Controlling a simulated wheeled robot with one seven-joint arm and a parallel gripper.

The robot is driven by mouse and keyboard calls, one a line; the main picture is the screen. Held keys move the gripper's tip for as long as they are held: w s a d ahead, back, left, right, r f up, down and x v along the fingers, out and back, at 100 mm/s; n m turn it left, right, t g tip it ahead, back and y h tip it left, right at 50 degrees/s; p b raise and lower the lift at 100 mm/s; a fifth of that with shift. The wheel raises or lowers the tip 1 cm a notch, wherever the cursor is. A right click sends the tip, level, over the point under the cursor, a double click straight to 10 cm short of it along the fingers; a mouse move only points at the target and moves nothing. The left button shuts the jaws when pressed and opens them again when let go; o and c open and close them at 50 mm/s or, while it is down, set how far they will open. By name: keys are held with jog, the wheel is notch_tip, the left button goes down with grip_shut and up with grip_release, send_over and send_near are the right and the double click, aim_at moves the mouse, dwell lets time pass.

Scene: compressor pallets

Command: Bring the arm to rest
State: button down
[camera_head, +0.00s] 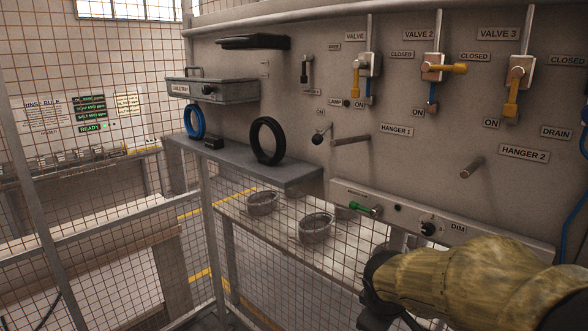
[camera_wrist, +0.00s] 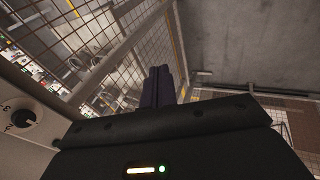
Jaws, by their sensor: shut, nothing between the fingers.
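My arm, in a mottled yellow-brown sleeve, reaches in from the lower right of the head view. Its dark end is in front of the lower panel strip, and the fingers cannot be made out there. In the wrist view my gripper (camera_wrist: 159,87) shows as two dark fingers side by side, shut with nothing between them. They point away from the dark gripper body, with mesh and a grey surface beyond. No object is seen touching the fingers.
The wall panel carries yellow valve handles (camera_head: 457,68), bare hanger pegs (camera_head: 350,139) and a strip with a green handle (camera_head: 363,209) and a DIM knob (camera_head: 429,229). A grey shelf (camera_head: 220,160) holds a blue ring (camera_head: 188,121) and a black ring (camera_head: 255,140). Mesh fencing stands left.

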jog(key=s+a+f+m+g+y, duration=0.2)
jog(key=s+f+m, duration=0.7)
jog(key=shift+f, duration=0.3)
dwell(1.4)
